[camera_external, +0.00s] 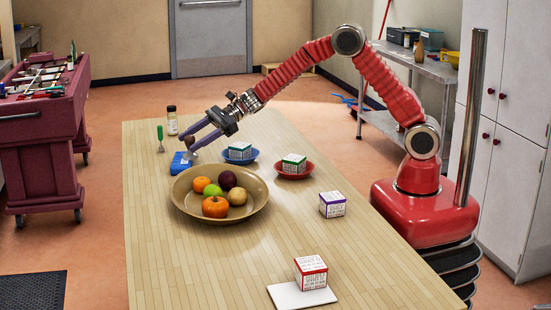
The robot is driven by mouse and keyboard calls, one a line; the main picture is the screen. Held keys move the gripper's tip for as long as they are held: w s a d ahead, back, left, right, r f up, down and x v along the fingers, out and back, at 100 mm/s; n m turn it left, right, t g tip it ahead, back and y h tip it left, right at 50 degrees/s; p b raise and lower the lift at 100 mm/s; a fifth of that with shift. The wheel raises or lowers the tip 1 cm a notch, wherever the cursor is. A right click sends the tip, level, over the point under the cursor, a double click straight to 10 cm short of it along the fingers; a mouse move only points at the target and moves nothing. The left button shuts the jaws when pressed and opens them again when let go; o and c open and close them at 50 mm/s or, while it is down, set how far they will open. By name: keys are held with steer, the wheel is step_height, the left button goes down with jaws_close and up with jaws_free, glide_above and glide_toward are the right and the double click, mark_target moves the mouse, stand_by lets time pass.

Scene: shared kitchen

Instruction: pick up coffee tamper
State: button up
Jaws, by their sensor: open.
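A small item with a brownish top (189,141), which looks like the coffee tamper, stands at the far left of the wooden table, at or on a blue block (182,164). It is small and partly covered by the fingers, so its base is hard to make out. My gripper (187,144) reaches down-left from the arm with its purple-grey fingers open. The fingertips are around or just in front of the brownish top; I cannot tell whether they touch it.
A brown bowl of fruit (180,206) stands just in front. A green-handled tool (160,138) and a jar (172,121) are left and behind. A blue saucer (255,154) and red saucer (308,172) hold boxes. The table (240,265) is clear at front left.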

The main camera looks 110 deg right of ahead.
steer(key=shift+w+a+f, duration=0.15)
steer(key=shift+w+f, duration=0.05)
steer(key=shift+w, duration=0.2)
jaws_close()
stand_by(0.7)
steer(key=shift+r, duration=0.15)
step_height(320, 180, up, 10)
steer(key=shift+f, duration=0.1)
stand_by(0.4)
stand_by(0.4)
